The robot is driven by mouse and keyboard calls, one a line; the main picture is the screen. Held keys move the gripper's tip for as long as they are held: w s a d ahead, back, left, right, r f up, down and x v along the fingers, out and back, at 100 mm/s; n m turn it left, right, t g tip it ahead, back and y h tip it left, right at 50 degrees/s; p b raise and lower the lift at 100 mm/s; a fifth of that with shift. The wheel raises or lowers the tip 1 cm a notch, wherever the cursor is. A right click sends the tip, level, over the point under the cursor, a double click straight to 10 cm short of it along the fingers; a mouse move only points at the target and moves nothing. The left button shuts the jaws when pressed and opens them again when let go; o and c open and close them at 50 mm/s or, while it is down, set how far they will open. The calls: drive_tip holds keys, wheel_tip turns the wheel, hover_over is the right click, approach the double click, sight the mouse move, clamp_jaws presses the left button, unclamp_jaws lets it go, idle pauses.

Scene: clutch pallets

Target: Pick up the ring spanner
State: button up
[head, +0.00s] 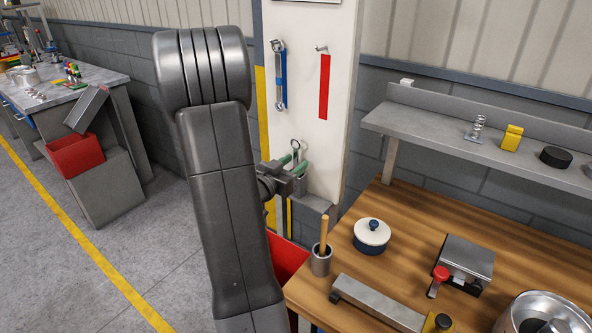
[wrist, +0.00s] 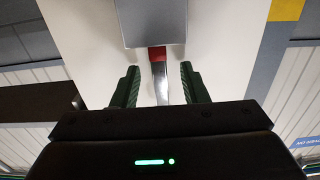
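The ring spanner (head: 296,144) stands upright at the white panel, its small ring end showing above my gripper in the head view. In the wrist view its shiny shank (wrist: 161,82) with a red part rises from a grey block (wrist: 155,22). My gripper (head: 294,165) is at the spanner, and its green fingers also show in the wrist view (wrist: 160,80). The fingers are open, one on each side of the shank, with a visible gap on both sides. My gripper hides the spanner's lower part in the head view.
Another spanner (head: 279,75) hangs over a blue strip on the panel (head: 302,95). An empty hook (head: 321,48) is above a red strip (head: 324,87). A wooden bench (head: 400,218) at right holds a cup (head: 321,261), a lidded pot (head: 371,236) and other items.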

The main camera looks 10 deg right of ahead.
clamp_jaws()
drive_tip(key=shift+s+r, duration=0.1)
drive_tip(key=shift+s+a+r, duration=0.1)
drive_tip(key=shift+a+r, duration=0.05)
drive_tip(key=shift+r, duration=0.35)
drive_tip(key=r, duration=1)
drive_tip(key=shift+s+a+r+p, duration=0.2)
drive_tip(key=shift+a+r+p, duration=0.1)
drive_tip(key=shift+p, duration=0.1)
drive_tip(key=b+v, duration=0.1)
drive_tip(key=v, duration=1.8)
